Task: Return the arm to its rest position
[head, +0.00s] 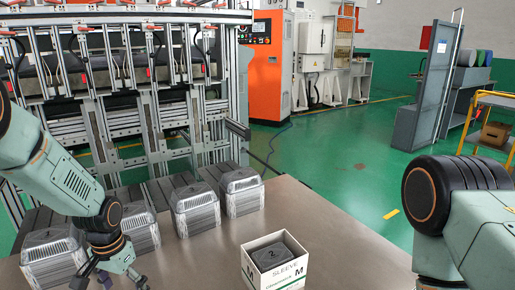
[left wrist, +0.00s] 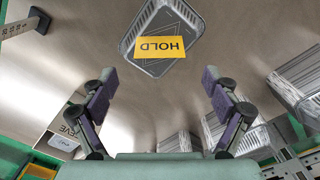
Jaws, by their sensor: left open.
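My left gripper (head: 110,281) is low at the front left of the table in the head view, beside the front foil tray stack. In the left wrist view its two fingers (left wrist: 158,85) are spread apart with nothing between them. A single foil tray (left wrist: 148,62) with a yellow HOLD card (left wrist: 160,47) lies on the table beyond the fingertips; I cannot pick it out in the head view. My right arm shows at the right edge of the head view, but its gripper is out of frame.
Several foil tray stacks (head: 195,211) stand in a row along the table's far left edge.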

